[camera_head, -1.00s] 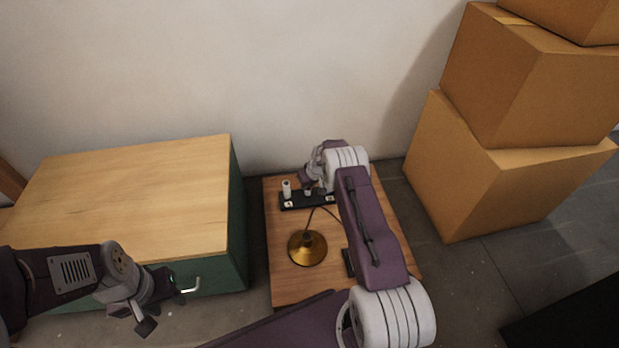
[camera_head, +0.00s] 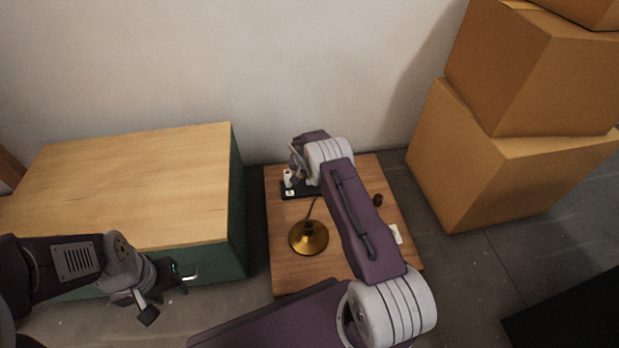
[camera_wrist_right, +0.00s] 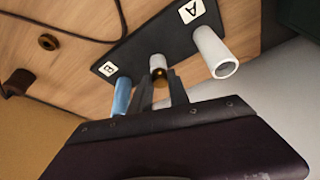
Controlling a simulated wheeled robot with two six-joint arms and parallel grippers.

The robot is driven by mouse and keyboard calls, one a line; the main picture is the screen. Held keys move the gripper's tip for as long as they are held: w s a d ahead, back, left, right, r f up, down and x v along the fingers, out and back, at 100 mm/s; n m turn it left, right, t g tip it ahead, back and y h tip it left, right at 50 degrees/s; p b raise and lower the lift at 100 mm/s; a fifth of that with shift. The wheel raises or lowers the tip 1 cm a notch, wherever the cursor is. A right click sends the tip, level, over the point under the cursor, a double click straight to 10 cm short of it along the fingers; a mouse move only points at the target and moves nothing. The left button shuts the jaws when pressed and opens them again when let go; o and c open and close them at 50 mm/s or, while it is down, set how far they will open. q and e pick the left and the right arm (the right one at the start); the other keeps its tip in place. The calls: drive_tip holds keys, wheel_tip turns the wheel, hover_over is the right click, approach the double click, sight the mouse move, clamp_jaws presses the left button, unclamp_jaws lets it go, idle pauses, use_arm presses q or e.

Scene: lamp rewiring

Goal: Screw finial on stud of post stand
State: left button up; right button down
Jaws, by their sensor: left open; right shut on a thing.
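The post stand (camera_wrist_right: 135,48) is a black bar with tags A and B; part of it shows in the head view (camera_head: 294,191). It carries a white hollow post (camera_wrist_right: 213,52) by A, a blue post (camera_wrist_right: 122,96) by B and a short white middle post (camera_wrist_right: 158,62). A small gold piece, seemingly the finial (camera_wrist_right: 158,76), is at the middle post's end. My right gripper (camera_wrist_right: 163,90) is shut on it; its two dark fingers flank it. Whether its thread is engaged on the stud cannot be told. My left gripper (camera_head: 166,292) is open and empty, low beside the green cabinet.
The stand is on a small wooden table (camera_head: 283,278) with a brass lamp base (camera_head: 308,239) and its cord. A brass ring (camera_wrist_right: 47,42) and a dark brown piece (camera_wrist_right: 18,83) lie nearby. The cabinet (camera_head: 130,190) is left; cardboard boxes (camera_head: 500,180) are stacked right.

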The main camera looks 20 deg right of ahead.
drive_tip(key=shift+w+a+f+m+b, duration=0.1)
drive_tip(key=shift+f+m+b, duration=0.45)
drive_tip(key=shift+m+b, duration=0.2)
drive_tip(key=shift+r+m+g+h, duration=0.15)
drive_tip(key=shift+m+g+h, duration=0.2)
drive_tip(key=shift+m, duration=0.2)
drive_tip(key=shift+r+m+b, duration=0.25)
drive_tip(key=shift+m+b, duration=0.05)
drive_tip(key=shift+m, duration=0.1)
use_arm(q)
wheel_tip(320, 180, down, 4)
drive_tip(key=shift+r, duration=0.2)
use_arm(e)
drive_tip(key=c, duration=1.2)
unclamp_jaws()
drive_tip(key=shift+g, duration=0.25)
drive_tip(key=shift+o, duration=0.2)
drive_tip(key=shift+r, duration=0.1)
